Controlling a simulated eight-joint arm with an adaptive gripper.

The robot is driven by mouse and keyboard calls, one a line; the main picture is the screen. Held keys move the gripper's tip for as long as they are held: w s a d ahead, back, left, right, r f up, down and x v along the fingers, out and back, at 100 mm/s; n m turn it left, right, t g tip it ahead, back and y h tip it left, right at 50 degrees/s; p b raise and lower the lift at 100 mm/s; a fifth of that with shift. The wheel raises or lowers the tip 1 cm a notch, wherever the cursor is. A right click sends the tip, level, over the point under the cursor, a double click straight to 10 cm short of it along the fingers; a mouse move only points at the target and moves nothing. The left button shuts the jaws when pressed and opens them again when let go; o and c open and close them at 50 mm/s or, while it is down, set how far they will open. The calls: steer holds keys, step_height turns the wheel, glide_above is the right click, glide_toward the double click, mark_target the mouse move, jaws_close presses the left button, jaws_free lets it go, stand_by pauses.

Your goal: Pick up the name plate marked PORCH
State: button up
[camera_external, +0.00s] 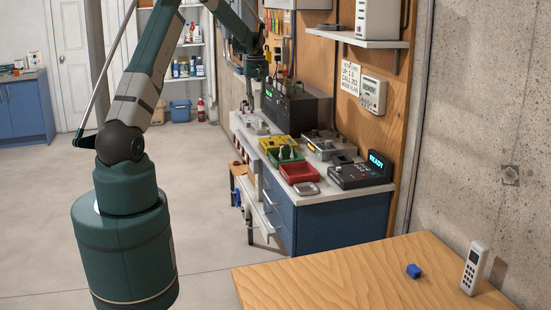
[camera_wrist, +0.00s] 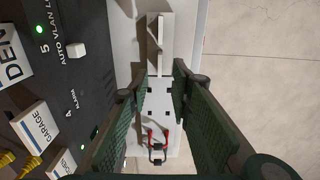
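In the external view my gripper (camera_external: 256,80) is above the far end of the workbench, beside the dark panel box (camera_external: 296,105). No plate reads clearly as PORCH.
A white piece with black square holes (camera_wrist: 160,100) and a red-and-black item (camera_wrist: 157,148) show between the fingers. Yellow (camera_external: 275,142), green (camera_external: 286,154) and red (camera_external: 299,172) bins stand nearer on the workbench (camera_external: 318,194). Open floor (camera_wrist: 250,90) lies right of the bench.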

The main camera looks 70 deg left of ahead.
mark_target(257, 118)
steer(key=shift+f, duration=1.2)
steer(key=shift+f, duration=0.15)
steer(key=shift+f+p, duration=0.4)
steer(key=shift+f, duration=2.05)
steer(key=shift+d, duration=0.1)
steer(key=shift+c, duration=0.6)
jaws_close()
